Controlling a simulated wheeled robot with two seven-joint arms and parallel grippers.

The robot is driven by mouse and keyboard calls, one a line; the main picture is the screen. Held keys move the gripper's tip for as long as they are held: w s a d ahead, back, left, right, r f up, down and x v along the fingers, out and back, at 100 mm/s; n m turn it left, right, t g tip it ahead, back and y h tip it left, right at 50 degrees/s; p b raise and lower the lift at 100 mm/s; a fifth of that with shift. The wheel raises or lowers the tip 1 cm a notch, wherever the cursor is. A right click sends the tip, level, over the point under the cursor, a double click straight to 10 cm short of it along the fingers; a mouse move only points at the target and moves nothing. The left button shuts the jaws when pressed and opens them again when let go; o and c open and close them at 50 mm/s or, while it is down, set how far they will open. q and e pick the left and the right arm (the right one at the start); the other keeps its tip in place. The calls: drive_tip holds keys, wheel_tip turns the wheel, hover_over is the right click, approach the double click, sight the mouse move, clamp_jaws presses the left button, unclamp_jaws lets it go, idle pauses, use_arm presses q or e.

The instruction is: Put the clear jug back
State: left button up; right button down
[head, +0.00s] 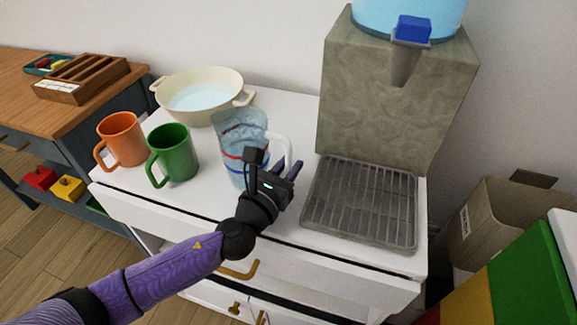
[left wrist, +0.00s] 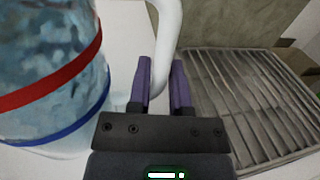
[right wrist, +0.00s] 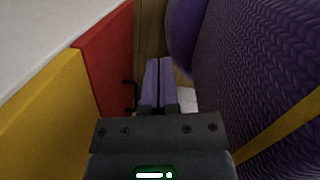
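The clear jug (head: 236,135), bluish with a red and a blue band and a white handle, stands upright on the white cabinet top. It fills the left side of the left wrist view (left wrist: 45,70). My left gripper (head: 289,171) is at the handle, on the jug's right side. In the left wrist view its purple fingers (left wrist: 162,85) lie close on either side of the white handle, with little gap, and appear shut on it. My right gripper (right wrist: 159,80) is shut and empty, low beside the coloured panels; it is outside the head view.
A stone-like water dispenser (head: 395,100) with a blue tap and grated drip tray (head: 362,205) stands right of the jug. An orange mug (head: 122,138), green mug (head: 172,152) and cream pot (head: 204,92) stand left. A cardboard box (head: 500,215) is at the right.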

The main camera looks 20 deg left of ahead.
use_arm(q)
drive_tip(key=o, duration=0.3)
drive_tip(key=shift+r, duration=0.2)
drive_tip(key=p+v, duration=0.1)
drive_tip(key=v, duration=1.1)
drive_tip(key=shift+r, duration=0.1)
